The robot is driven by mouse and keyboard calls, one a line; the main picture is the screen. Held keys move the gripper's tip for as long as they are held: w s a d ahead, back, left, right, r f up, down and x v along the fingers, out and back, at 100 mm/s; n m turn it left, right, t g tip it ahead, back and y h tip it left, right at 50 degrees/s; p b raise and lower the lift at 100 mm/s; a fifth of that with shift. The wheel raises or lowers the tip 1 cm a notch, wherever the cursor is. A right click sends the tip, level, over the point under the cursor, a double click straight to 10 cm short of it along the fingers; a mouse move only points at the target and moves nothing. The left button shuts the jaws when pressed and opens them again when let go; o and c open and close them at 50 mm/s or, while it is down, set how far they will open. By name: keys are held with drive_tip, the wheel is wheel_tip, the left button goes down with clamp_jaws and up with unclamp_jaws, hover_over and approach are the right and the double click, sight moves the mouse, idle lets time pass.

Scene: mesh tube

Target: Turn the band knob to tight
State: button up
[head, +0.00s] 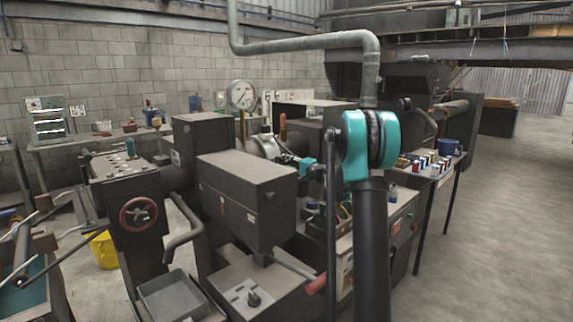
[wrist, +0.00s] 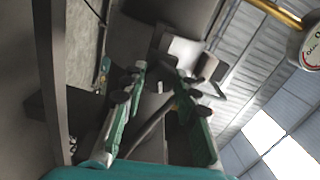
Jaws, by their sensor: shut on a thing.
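My gripper (head: 290,157) reaches in behind the dark box-shaped housing, beside a round metal part (head: 262,146) of the machine. In the wrist view my gripper (wrist: 158,82) has its two green-padded fingers closed in on a small part between their tips, which I take to be the band knob. The knob is mostly hidden by the fingers, so its shape, its markings and the way it points cannot be made out. A pale grey block shows just past the fingertips in the wrist view.
The dark housing (head: 247,180) stands close in front of my gripper. A vertical grey pipe (head: 369,75) comes down near my arm. A dial gauge (head: 242,96) stands behind. A red handwheel (head: 138,213) is at left. Open floor (head: 490,230) lies to the right.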

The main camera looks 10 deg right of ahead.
drive_tip(key=m, duration=0.4)
drive_tip(key=shift+m, duration=0.3)
drive_tip(key=m, duration=0.4)
drive_tip(key=shift+m, duration=0.3)
drive_tip(key=m, duration=0.9)
drive_tip(key=shift+f, duration=0.1)
drive_tip(key=m, duration=1.3)
drive_tip(key=shift+m, duration=2.1)
